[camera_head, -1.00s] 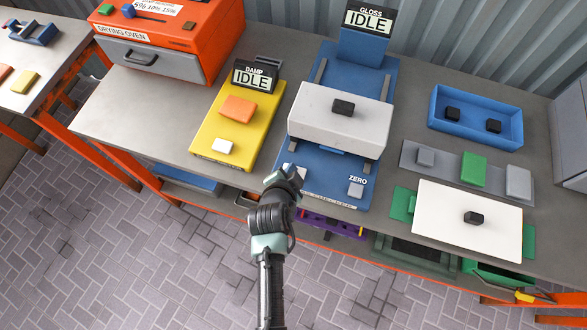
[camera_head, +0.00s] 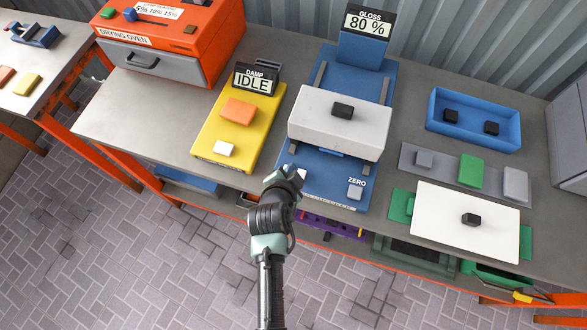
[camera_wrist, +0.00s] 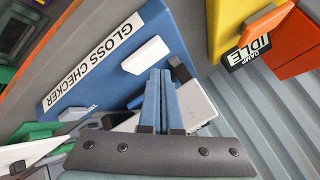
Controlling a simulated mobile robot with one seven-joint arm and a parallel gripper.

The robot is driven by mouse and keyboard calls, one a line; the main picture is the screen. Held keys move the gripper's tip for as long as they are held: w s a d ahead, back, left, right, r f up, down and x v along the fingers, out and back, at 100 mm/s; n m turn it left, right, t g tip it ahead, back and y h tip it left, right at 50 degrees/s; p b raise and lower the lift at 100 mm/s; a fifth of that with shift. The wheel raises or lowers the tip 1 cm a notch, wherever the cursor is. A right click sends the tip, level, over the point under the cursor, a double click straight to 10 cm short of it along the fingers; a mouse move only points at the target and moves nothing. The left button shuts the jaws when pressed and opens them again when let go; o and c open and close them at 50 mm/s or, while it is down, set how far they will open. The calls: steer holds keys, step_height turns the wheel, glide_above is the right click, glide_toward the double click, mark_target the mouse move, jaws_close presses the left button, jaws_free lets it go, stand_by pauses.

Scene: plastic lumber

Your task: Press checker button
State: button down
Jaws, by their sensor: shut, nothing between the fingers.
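The gloss checker (camera_head: 322,184) is a blue machine on the bench, with a white block (camera_head: 338,128) across it. Its raised display (camera_head: 367,24) reads "GLOSS 80 %". A white button (camera_wrist: 145,55) sits on its blue face beside the "GLOSS CHECKER" label (camera_wrist: 92,62) in the wrist view. My gripper (camera_head: 284,172) is shut and empty at the checker's front left edge; its fingertips (camera_wrist: 160,73) are close to the white button. I cannot tell whether they touch it. In the head view my gripper mostly covers that button.
A grey ZERO button (camera_head: 355,192) is at the checker's front right. A yellow damp meter (camera_head: 212,132) reading IDLE stands to the left. A blue tray (camera_head: 474,136) and a white panel on green (camera_head: 450,228) are to the right. An orange drying oven (camera_head: 205,45) is back left.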

stand_by(0.3)
step_height(320, 180, up, 5)
steer(key=p, duration=0.4)
stand_by(0.9)
steer(key=w+d+r+n+t+b, duration=0.1)
steer(key=w+r+n+t, duration=0.2)
steer(key=r, duration=0.8)
steer(key=w+d+r+n+t+b, duration=0.1)
steer(key=w+r+t, duration=0.25)
steer(key=r, duration=0.85)
steer(key=w+r+n+t+b, duration=0.15)
steer(key=w+r, duration=0.35)
steer(key=r, duration=0.6)
steer(key=s+r+n+t+y, duration=0.1)
steer(key=s+r+t, duration=0.2)
steer(key=r, duration=0.6)
steer(key=s+r+n+t, duration=0.2)
steer(key=s+r, duration=0.1)
steer(key=r, duration=0.7)
steer(key=s+a+r+n+t+y+b, duration=0.1)
steer(key=s+r+n+t, duration=0.2)
steer(key=s+r, duration=0.8)
step_height(320, 180, up, 3)
steer(key=shift+s+a+f+t, duration=0.2)
steer(key=shift+s+t, duration=0.15)
steer(key=shift+t, duration=0.85)
